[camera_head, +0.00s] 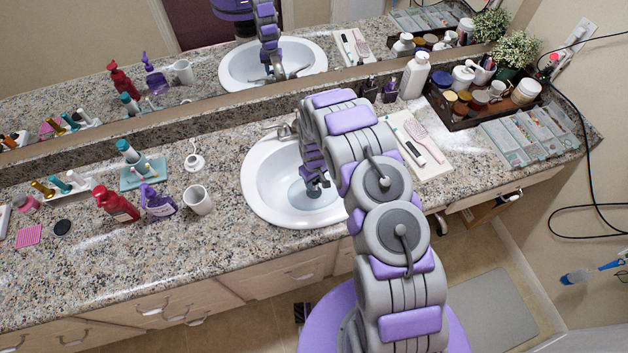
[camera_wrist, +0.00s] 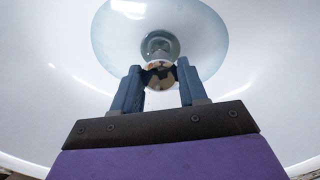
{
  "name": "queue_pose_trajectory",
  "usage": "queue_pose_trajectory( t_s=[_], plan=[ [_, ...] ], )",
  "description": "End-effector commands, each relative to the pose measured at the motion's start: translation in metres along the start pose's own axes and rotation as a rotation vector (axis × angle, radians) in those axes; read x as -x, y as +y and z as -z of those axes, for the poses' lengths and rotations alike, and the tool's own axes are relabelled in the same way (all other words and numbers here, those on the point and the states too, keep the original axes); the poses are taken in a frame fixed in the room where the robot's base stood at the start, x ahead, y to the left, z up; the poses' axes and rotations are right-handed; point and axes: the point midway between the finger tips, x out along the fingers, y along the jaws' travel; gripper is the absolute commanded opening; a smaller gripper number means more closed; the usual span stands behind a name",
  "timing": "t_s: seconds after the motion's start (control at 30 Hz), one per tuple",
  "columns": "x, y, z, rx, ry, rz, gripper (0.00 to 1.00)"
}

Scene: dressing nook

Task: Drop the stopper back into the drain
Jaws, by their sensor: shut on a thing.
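The white oval sink (camera_head: 262,195) is set in the granite counter, and my gripper (camera_head: 313,188) reaches down inside it, low over the bottom. In the wrist view my gripper (camera_wrist: 158,84) is shut on the stopper (camera_wrist: 160,78), a small shiny metal piece between the fingertips. The drain (camera_wrist: 159,44) shows as a dark metal ring just beyond the stopper, inside a pale blue round area at the basin's bottom. The stopper looks close to the drain; I cannot tell whether they touch. In the head view my gripper and arm hide the stopper.
The faucet (camera_head: 284,130) stands at the sink's back edge, partly behind my arm. Left of the sink are a white mug (camera_head: 198,199), a purple bottle (camera_head: 158,201) and a red bottle (camera_head: 115,205). Right of it lies a tray with a hairbrush (camera_head: 417,132). The mirror backs the counter.

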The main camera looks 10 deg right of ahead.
Motion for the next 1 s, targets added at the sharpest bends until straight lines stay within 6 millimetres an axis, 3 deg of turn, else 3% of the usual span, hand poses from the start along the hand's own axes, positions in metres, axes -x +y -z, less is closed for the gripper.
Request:
queue_pose_trajectory(
  t_s=[1.0],
  plan=[
    [-0.0047, 0.0002, 0.0001, 0.0, 0.0, 0.0, 0.12]
  ],
)
